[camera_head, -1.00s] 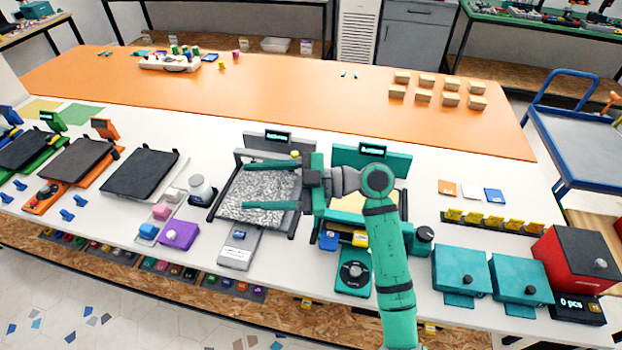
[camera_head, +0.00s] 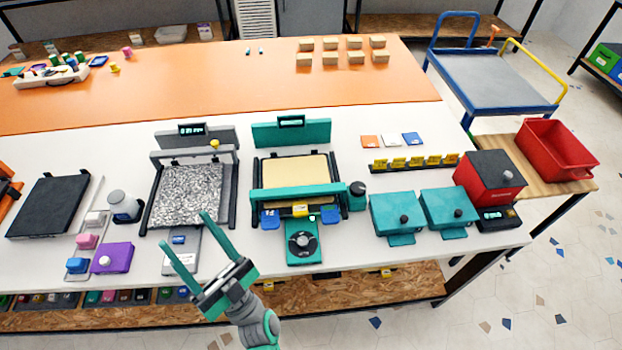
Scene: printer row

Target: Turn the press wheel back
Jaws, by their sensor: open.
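A teal press-like machine (camera_head: 291,130) with a cream bed (camera_head: 284,170) stands in the middle of the white table. A teal bar (camera_head: 295,199) crosses the front of the bed. A dark round knob with a teal band (camera_head: 357,196) is at the machine's right side. A black dial (camera_head: 303,240) sits on the teal box in front of it. Which of the two is the press wheel, I cannot tell for sure. My gripper (camera_head: 184,229) is open and empty, its fingers spread, in front of the grey-bed machine, left of both knob and dial and apart from them.
Two teal boxes (camera_head: 396,215) and a red-and-black box (camera_head: 489,178) stand to the right. An orange table area (camera_head: 190,85) lies behind. A blue cart (camera_head: 480,80) is at the back right.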

